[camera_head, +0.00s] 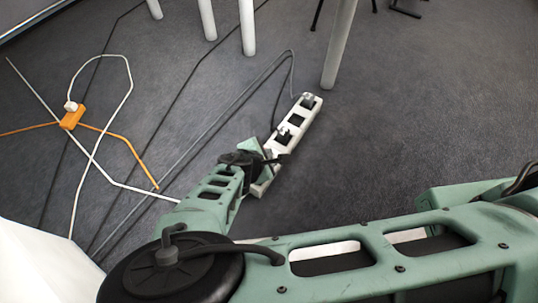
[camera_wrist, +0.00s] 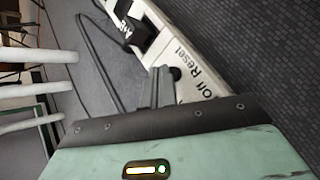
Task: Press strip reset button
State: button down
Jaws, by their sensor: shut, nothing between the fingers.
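The white power strip (camera_head: 291,146) lies on the dark carpet in the head view, with black plugs in some of its sockets. In the wrist view the strip (camera_wrist: 188,62) runs diagonally and bears the printed words "off Reset". A small round black button (camera_wrist: 175,73) sits on it beside the lettering. My gripper (camera_head: 268,158) is over the near end of the strip. In the wrist view its shut fingers (camera_wrist: 161,84) are right beside the button, with nothing between them. I cannot tell whether the fingertips touch the button. My wrist hides part of the strip's near end.
An orange adapter (camera_head: 72,118) with a white plug lies at the left, with white and orange cables around it. Dark cables cross the floor. White legs (camera_head: 340,45) stand beyond the strip. The carpet to the right of the strip is clear.

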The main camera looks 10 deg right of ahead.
jog(key=shift+f, duration=0.1)
dwell(0.4)
jog(key=shift+f, duration=0.35)
jog(key=shift+r, duration=0.1)
jog(key=shift+r+p, duration=0.35)
jog(key=shift+p, duration=0.4)
notch_tip(320, 180, up, 6)
jog(key=p, duration=0.5)
jog(key=shift+p, duration=0.3)
dwell(0.5)
